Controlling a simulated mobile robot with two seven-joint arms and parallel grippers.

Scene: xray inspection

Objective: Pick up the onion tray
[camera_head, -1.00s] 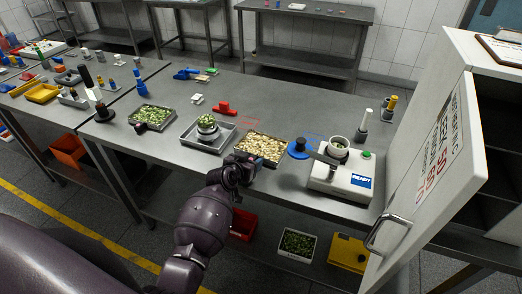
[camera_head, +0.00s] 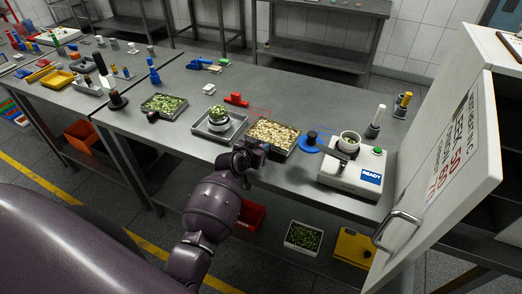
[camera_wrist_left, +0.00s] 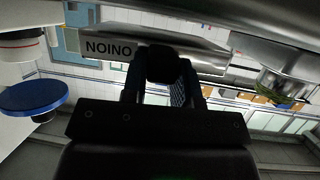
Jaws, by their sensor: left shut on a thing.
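The onion tray (camera_head: 285,153) is a shallow metal tray full of pale chopped pieces, on the grey table left of the READY device. My left gripper (camera_head: 252,150) is at its near edge, shut on that edge. In the left wrist view the tray's metal side (camera_wrist_left: 205,62) carries a label with the onion name upside down, and my left gripper's dark fingers (camera_wrist_left: 160,85) reach up to it. I cannot tell whether the tray is clear of the table. My right gripper is not in view.
Left of the tray stands a metal scale tray (camera_head: 203,131) with a bowl of greens. On its right are a blue disc (camera_head: 309,147) and the READY device (camera_head: 352,178). A red object (camera_head: 236,99) lies behind. An open cabinet door (camera_head: 455,165) stands at the right.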

